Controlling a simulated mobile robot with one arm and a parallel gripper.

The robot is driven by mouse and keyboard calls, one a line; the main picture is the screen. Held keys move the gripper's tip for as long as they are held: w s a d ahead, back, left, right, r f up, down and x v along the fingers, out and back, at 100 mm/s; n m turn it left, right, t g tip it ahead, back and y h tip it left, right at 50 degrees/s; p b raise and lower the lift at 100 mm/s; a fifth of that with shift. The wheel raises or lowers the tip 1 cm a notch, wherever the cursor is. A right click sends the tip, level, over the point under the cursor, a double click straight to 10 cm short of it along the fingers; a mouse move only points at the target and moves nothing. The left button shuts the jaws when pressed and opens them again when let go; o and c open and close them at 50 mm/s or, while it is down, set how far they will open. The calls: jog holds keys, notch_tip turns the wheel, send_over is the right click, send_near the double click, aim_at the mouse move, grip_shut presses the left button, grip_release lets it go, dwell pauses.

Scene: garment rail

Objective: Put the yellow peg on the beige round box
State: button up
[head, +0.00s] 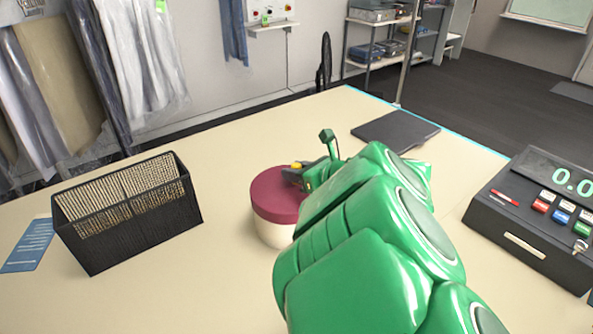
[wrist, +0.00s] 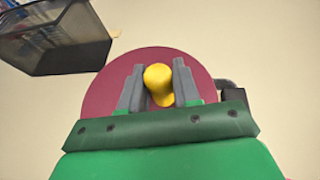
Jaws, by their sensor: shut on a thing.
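The round box (head: 272,229) stands on the table with a beige side and a dark red lid (head: 270,195). In the wrist view the lid (wrist: 105,80) lies under my gripper. The yellow peg (wrist: 159,84) is between the two grey fingers of my gripper (wrist: 158,88), which is shut on it. In the head view a bit of the peg (head: 297,165) shows at my gripper (head: 296,176), over the right part of the lid. I cannot tell whether the peg touches the lid. My green arm hides the right side of the box.
A black mesh basket (head: 130,215) stands left of the box, with a blue sheet (head: 28,246) beside it. A dark flat folder (head: 395,130) lies at the back right. A black register (head: 540,215) stands at the right. The table between basket and box is clear.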

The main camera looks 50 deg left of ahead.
jog(key=shift+f, duration=0.15)
jog(key=o, duration=1)
jog(key=shift+o, duration=0.2)
jog(key=shift+d+r, duration=0.15)
jog(key=shift+r, duration=0.1)
jog(key=shift+v, duration=1.85)
